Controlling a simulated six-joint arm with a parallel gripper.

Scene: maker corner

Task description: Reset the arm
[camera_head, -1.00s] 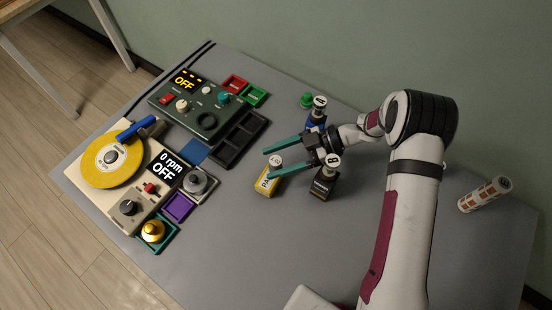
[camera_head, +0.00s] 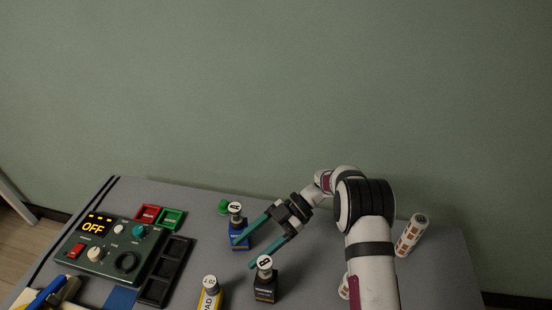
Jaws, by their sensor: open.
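My gripper (camera_head: 242,254) is open, with its two teal fingers spread and pointing down and left over the table. Nothing is between the fingers that I can make out. A blue bottle (camera_head: 238,240) with a white-topped cap stands at the upper finger, which overlaps it in the picture. A dark bottle (camera_head: 264,287) with a white cap marked B stands just below the lower finger. A yellow bottle (camera_head: 209,297) stands to the lower left, cut by the bottom edge. I cannot tell whether the fingers touch any bottle.
A green control box (camera_head: 115,248) reading OFF sits on the grey table (camera_head: 200,195) at left. Beside it are a red tray (camera_head: 147,213), a green tray (camera_head: 171,218) and a black slotted tray (camera_head: 166,272). An orange-patterned white cylinder (camera_head: 410,235) stands at right. The wall rises behind.

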